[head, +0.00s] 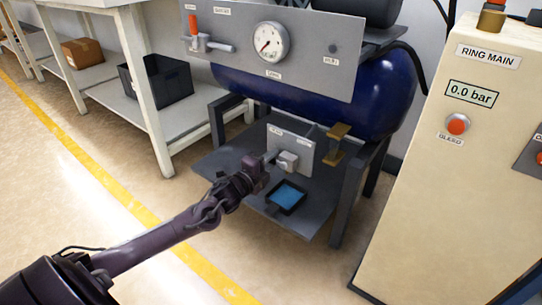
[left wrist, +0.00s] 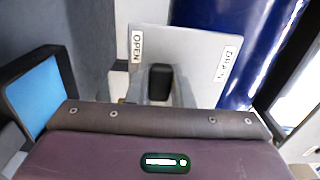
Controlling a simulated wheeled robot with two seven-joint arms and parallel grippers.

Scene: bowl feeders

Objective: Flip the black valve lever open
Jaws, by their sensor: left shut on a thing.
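The black valve lever (left wrist: 160,82) shows in the left wrist view, in front of a pale plate (left wrist: 185,55) labelled OPEN on its left side. In the head view this plate (head: 300,146) stands on the low grey shelf under the blue tank, with a pale valve body (head: 288,160) in front of it. My left gripper (head: 262,168) reaches in from the left, just left of the valve, and is shut on the lever. My right gripper is not in view.
A small tray with a blue inside (head: 286,197) sits on the shelf (head: 225,160) close to my gripper. A blue tank (head: 375,95) and a gauge panel (head: 310,45) hang above. A beige RING MAIN cabinet (head: 450,200) reading 0.0 bar stands at right. Floor at left is clear.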

